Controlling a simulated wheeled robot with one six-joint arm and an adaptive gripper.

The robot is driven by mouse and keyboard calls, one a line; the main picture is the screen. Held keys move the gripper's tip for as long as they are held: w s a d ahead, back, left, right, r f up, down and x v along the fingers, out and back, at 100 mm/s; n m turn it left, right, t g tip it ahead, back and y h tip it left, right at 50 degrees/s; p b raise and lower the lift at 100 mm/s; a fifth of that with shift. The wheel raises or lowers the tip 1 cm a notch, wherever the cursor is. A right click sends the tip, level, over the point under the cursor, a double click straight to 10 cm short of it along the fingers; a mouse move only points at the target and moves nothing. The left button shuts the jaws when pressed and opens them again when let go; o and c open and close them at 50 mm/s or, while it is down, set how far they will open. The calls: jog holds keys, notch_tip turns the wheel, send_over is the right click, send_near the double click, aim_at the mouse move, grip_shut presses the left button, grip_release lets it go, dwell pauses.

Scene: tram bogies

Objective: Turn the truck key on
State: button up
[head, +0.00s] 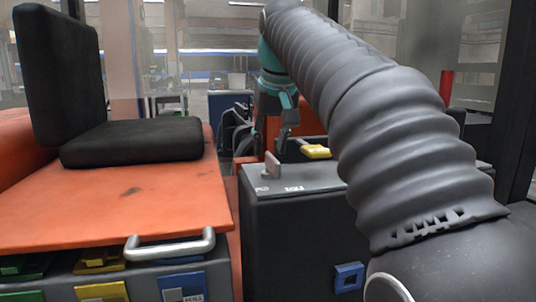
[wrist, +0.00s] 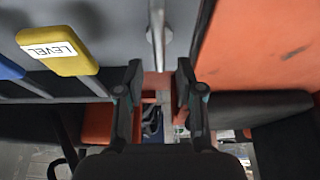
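A small tan-grey upright piece, which looks like the key (head: 272,165), stands on top of the dark grey console (head: 310,178) in the head view, beside small white labels. My gripper (head: 281,130) has teal links and dark fingers and hangs above and behind this piece, apart from it. In the wrist view my gripper (wrist: 158,88) shows two dark fingers spread apart with nothing held between them.
A yellow lever (head: 315,151) sits on the console. A yellow lever marked LEVEL (wrist: 58,50) shows in the wrist view. A silver handle (head: 170,245) projects beside the orange seat base (head: 110,205). A black seat (head: 130,142) stands left.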

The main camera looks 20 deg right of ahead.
aim_at(269, 153)
jog(key=shift+b+x, duration=0.3)
jog(key=shift+x, duration=1.3)
grip_shut()
jog(key=shift+m, duration=0.3)
jog(key=shift+m+h+p, duration=0.35)
jog(key=shift+m+h, duration=0.15)
jog(key=shift+m, duration=0.5)
jog(key=m+h, duration=0.1)
jog(key=m, duration=0.2)
jog(key=shift+m, duration=0.3)
jog(key=m+g+h, duration=0.1)
jog(key=m, duration=0.1)
jog(key=m+g, duration=0.1)
jog(key=m, duration=0.2)
jog(key=shift+m+h, duration=0.3)
jog(key=shift+h, duration=0.1)
